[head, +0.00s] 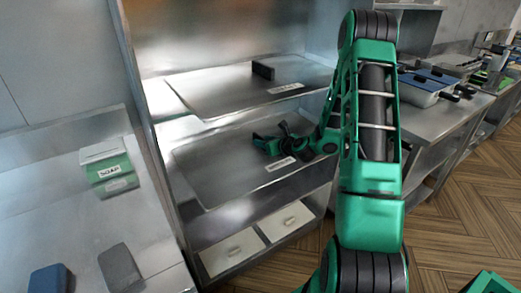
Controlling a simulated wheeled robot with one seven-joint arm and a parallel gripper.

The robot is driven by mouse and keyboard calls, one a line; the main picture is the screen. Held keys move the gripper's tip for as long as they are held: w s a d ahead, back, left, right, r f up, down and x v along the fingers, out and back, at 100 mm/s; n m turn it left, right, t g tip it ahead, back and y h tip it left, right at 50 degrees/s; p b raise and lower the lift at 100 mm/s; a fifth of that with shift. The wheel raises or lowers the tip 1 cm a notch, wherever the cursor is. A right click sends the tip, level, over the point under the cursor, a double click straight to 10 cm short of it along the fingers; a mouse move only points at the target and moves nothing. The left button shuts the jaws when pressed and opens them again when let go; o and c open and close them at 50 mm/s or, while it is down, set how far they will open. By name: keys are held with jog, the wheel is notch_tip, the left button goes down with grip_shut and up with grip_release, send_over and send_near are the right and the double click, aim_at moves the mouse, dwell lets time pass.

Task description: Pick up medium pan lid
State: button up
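Two flat metal pieces that look like rectangular pan lids lie on a steel rack. The upper one (215,88) has a dark upright handle (263,71) and a white label. The lower one (215,165) lies on the shelf below, also with a white label (281,164). I cannot read which is the medium lid. My gripper (262,144) reaches in from the right, low over the lower piece. Its fingers point left. Dark parts around it could be a handle or my wrist, and I cannot tell whether it holds anything.
The upper shelf hangs close above my gripper. White drawers or boxes (232,250) are at the bottom of the rack. On the left counter stand a green-white soap box (109,168) and sponges (119,266). A counter with blue-lidded pans (422,83) is at right.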

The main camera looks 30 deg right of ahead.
jog(key=shift+x, duration=0.95)
grip_shut()
dwell(0.7)
